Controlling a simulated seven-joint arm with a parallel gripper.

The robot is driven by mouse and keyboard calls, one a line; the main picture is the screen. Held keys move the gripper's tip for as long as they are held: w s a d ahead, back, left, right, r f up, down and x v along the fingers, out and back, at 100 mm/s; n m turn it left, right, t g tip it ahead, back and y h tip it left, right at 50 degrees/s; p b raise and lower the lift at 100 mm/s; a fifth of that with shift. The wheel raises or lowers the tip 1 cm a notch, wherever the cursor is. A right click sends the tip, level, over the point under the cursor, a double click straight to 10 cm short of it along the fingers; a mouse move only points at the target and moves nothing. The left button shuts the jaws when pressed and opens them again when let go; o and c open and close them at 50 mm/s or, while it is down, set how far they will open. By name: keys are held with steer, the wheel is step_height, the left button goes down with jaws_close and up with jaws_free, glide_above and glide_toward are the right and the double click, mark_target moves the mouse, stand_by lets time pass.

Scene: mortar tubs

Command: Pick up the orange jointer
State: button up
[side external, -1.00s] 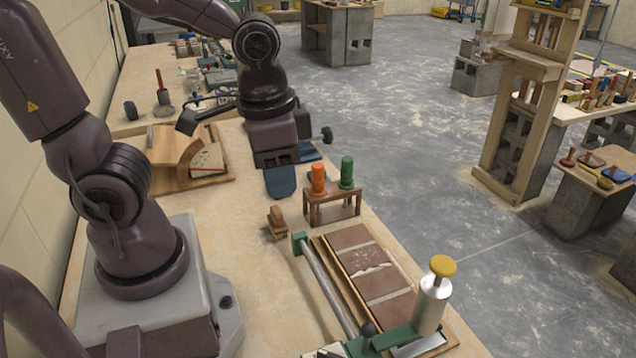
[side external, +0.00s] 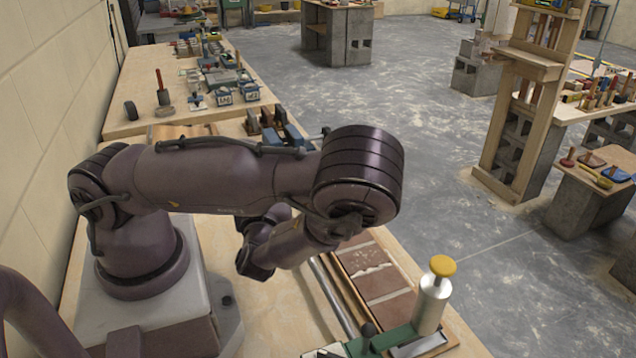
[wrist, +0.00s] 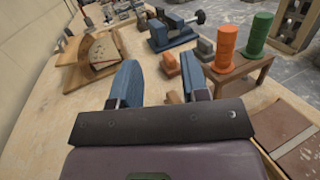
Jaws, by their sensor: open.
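The orange jointer (wrist: 229,42) shows in the wrist view as an upright, ribbed orange handle on a small wooden stand (wrist: 240,72); its lower end is not visible. A similar green handle (wrist: 257,32) stands beside it on the right. My gripper (wrist: 160,80) has its two blue fingers well apart and empty, with the orange jointer ahead and to the right, beyond the right finger and apart from it. In the side external view my arm hides the stand, both handles and my gripper's fingers.
A blue vise (wrist: 172,34) and two small blocks, one brown (wrist: 168,63) and one grey (wrist: 205,48), stand ahead. A wooden piece with a curved panel (wrist: 98,52) is at left. In the side external view a yellow-topped cylinder (side external: 433,300) stands at the front right.

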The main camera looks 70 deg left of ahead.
steer(key=w+d+f+m+t+h, duration=0.2)
steer(key=w+f+m+t+h, duration=0.1)
steer(key=w+m+t+h, duration=0.25)
steer(key=shift+n+y, duration=0.25)
steer(key=shift+n, duration=0.4)
steer(key=shift+x, duration=6.2)
steer(key=shift+s+a+r, duration=0.1)
steer(key=shift+s+a, duration=0.05)
steer(key=shift+a, duration=0.05)
steer(key=c, duration=0.7)
